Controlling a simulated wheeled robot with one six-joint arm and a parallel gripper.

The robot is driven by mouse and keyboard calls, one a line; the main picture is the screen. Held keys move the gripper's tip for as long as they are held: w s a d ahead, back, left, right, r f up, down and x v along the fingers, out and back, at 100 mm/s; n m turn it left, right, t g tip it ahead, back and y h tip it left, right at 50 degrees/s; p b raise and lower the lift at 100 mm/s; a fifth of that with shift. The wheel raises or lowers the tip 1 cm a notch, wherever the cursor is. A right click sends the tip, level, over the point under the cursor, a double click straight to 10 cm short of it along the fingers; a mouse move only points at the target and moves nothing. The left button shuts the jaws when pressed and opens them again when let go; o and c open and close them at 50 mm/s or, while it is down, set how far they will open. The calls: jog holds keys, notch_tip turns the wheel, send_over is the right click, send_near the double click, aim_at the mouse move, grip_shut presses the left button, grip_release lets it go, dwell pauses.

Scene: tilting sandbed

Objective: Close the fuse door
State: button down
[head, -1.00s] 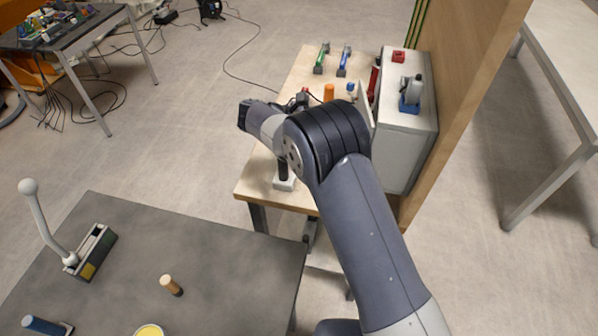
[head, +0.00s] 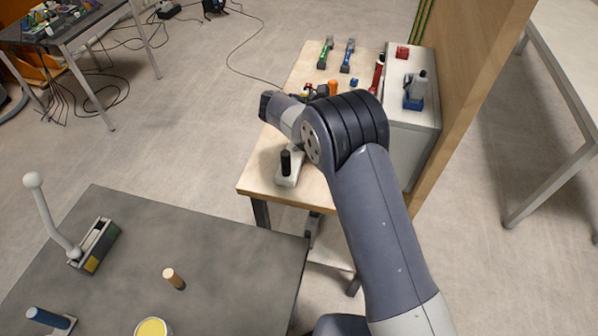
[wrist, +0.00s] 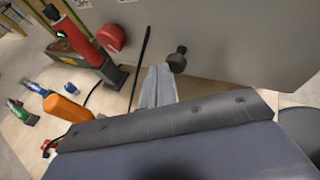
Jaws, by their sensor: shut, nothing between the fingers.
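A broad grey panel (wrist: 245,40) with a black knob (wrist: 178,59) fills the upper right of the wrist view; it appears to be the fuse door. A thin dark line runs down just left of the knob, and I cannot tell whether it is a gap or the door's edge. My gripper (wrist: 157,72) is shut and empty, with its pale fingers just left of and below the knob. Touch with the panel cannot be made out. In the head view my arm hides the gripper and the front of the grey cabinet (head: 409,145).
A red round button (wrist: 110,37) and a red-handled device (wrist: 78,32) are left of the panel. An orange cylinder (wrist: 66,107) stands nearby on the wooden bench (head: 262,175). A black-handled lever (head: 287,165) is at the bench's near end. A wooden wall (head: 478,90) stands right of the cabinet.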

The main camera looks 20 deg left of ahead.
jog(key=b+v, duration=0.2)
jog(key=v, duration=0.8)
jog(key=shift+s+a, duration=0.2)
jog(key=shift+a, duration=0.1)
jog(key=shift+r, duration=0.15)
jog(key=p+x, duration=0.2)
jog(key=x, duration=0.8)
jog(key=shift+w+d+f, duration=0.15)
jog(key=shift+d+f, duration=0.05)
